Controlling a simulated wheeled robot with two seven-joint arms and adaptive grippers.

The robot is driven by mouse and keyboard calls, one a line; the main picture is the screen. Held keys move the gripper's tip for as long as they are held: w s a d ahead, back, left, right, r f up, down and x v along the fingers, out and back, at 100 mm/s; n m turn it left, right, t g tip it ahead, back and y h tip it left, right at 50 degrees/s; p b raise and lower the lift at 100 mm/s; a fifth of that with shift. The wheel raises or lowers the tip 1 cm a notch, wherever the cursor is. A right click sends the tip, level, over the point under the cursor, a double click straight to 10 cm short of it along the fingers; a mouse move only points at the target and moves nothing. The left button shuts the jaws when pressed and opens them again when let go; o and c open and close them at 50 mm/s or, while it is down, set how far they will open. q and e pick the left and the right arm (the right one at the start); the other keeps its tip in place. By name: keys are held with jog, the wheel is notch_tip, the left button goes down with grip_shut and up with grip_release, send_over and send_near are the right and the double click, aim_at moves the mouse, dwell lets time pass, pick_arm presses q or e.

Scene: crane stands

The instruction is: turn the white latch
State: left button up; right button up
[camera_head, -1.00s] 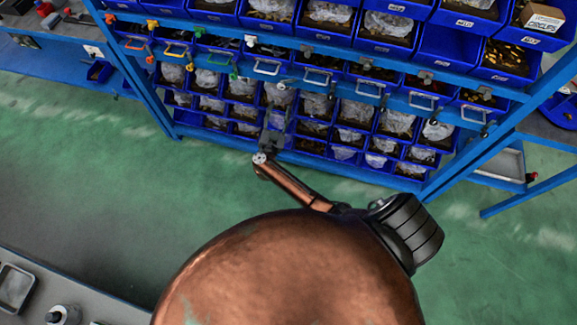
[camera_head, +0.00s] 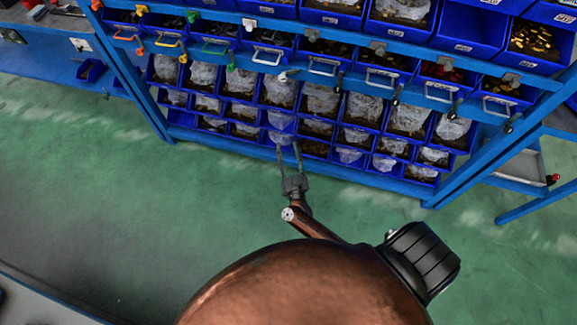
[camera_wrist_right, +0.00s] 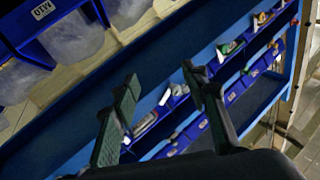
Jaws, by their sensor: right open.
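Two small white parts show in the head view: a white lever-like latch (camera_head: 288,75) on the lower blue rail, just below a white pull handle (camera_head: 267,57), and a white block (camera_head: 249,24) on the rail above. I cannot tell for certain which is the task's latch. My right gripper (camera_head: 288,150) is open and empty, its fingers pointing at the rack below the lower white latch in the picture. In the right wrist view the two fingers (camera_wrist_right: 163,92) stand apart, with small pale parts visible beyond. My left gripper is not in view.
A blue rack (camera_head: 150,100) holds rows of blue bins (camera_head: 322,100) with bagged parts. Similar coloured levers sit along its lower rail, an orange one (camera_head: 140,50) and a green one (camera_head: 231,67) among them. Green floor (camera_head: 90,170) is clear before the rack.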

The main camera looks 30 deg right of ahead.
pick_arm(q)
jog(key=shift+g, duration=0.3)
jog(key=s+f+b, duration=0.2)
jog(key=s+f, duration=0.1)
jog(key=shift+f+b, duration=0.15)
jog(key=shift+b, duration=0.2)
pick_arm(e)
jog(key=s+a+f+n+y, duration=0.1)
jog(key=s+f+y, duration=0.1)
jog(key=f, duration=0.3)
jog(key=shift+s+a+n+t, duration=0.3)
jog(key=shift+s, duration=0.3)
